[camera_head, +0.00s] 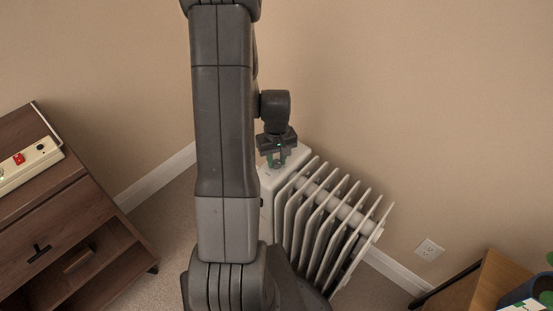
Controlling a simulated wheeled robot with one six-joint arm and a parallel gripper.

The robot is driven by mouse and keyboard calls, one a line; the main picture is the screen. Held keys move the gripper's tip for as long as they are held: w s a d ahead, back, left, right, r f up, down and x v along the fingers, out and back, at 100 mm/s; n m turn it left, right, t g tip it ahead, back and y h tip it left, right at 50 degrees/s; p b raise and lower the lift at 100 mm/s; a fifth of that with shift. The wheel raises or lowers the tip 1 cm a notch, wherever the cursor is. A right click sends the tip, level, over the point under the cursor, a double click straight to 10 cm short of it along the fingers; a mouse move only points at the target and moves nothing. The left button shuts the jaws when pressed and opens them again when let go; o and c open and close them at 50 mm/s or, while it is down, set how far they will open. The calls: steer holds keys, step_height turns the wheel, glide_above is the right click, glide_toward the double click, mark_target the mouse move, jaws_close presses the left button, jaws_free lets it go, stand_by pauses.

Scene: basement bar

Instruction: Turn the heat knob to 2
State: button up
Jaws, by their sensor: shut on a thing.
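A white oil-filled radiator heater (293,160) with several upright fins stands on the carpet by the wall. My gripper (277,162) points down at the top of its control end, with greenish fingertips at the white surface. It is shut on the small heat knob there. The knob is mostly hidden by the fingers, and its marks and setting cannot be read. My arm crosses the middle of the view and covers part of the heater's left side.
A dark wooden cabinet (65,215) stands at left with a power strip (28,163) on top. A wall outlet (429,249) is right of the heater. A wooden stand (480,283) with a potted plant is at lower right.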

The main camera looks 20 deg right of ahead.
mark_target(277, 162)
steer(key=m, duration=0.4)
steer(key=shift+m, duration=0.3)
steer(key=m, duration=0.4)
steer(key=shift+m, duration=0.3)
steer(key=o, duration=1)
step_height(277, 162, up, 14)
steer(key=p, duration=0.2)
